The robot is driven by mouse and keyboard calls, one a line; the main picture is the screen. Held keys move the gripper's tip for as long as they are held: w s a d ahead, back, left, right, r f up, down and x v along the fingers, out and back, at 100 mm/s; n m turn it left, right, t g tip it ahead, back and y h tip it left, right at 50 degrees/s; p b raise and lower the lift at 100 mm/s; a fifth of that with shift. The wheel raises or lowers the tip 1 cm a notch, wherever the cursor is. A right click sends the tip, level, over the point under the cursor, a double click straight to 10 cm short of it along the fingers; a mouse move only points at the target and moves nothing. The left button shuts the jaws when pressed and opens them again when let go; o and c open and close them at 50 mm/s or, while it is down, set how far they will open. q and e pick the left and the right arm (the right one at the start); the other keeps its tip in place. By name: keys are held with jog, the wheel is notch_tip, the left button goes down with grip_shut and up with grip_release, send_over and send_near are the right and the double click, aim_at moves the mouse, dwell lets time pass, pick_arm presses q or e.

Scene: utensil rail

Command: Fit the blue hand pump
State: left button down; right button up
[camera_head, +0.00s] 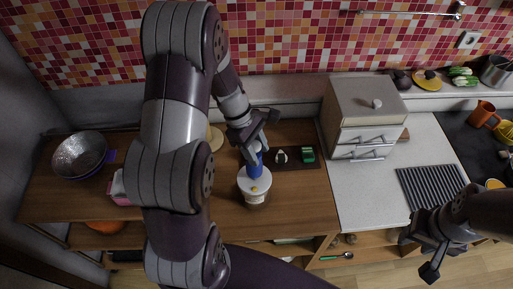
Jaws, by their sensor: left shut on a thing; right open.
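My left gripper (254,142) comes down over the wooden counter and is shut on the blue hand pump (255,164). The pump is directly above a white, round-topped container (254,188) and overlaps its top in the picture. I cannot tell whether the pump touches the container or is seated in it. The gripper hides the upper part of the pump. My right gripper (428,246) is open and empty at the lower right, in front of the pale counter and away from the pump.
Beside the pump, a dark tray (318,163) holds a small white item (280,156) and a green item (308,155). A white drawer cabinet (365,105) stands to the right. A metal bowl (80,155) sits at far left. The wooden counter right of the container is clear.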

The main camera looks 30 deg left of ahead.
pick_arm(q)
jog(key=shift+f+b, duration=1.15)
jog(key=shift+f, duration=0.8)
jog(key=shift+c, duration=2.4)
grip_release()
jog(key=shift+r, duration=0.1)
jog(key=shift+r, duration=0.1)
jog(key=p+v, duration=0.4)
jog(key=v, duration=0.8)
jog(key=shift+r, duration=0.25)
